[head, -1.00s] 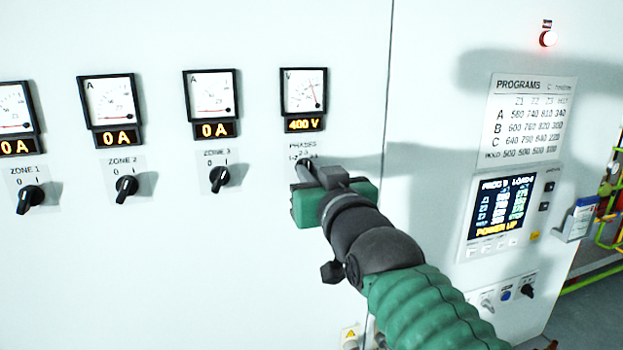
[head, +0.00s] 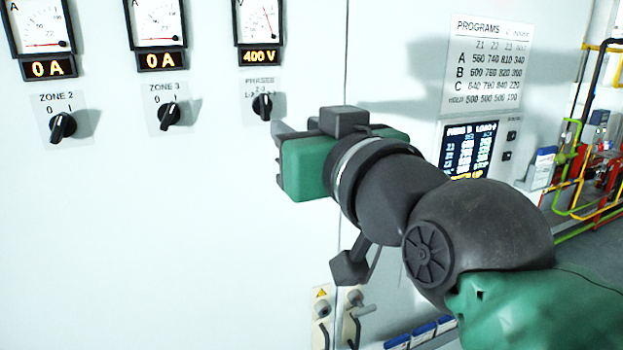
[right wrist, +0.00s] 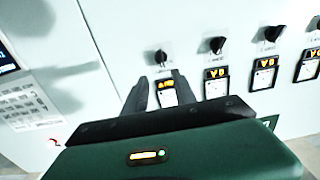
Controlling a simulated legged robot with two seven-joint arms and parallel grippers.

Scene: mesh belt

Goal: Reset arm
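My right gripper (head: 278,128) is green and dark grey and stands in front of the white cabinet, just below and right of the black PHASES knob (head: 262,106). In the right wrist view its two dark fingers (right wrist: 160,93) are apart with nothing held between them. The PHASES knob (right wrist: 162,58) shows there beyond the fingertips, apart from them, with its lit meter display (right wrist: 167,84) seen between the fingers. My left gripper is in neither view.
The ZONE 3 knob (head: 169,112) and ZONE 2 knob (head: 62,126) are to the left, under their meters. A programs panel (head: 487,60) and screen (head: 469,150) are to the right, partly behind my arm. Handles (head: 355,312) stick out low on the cabinet.

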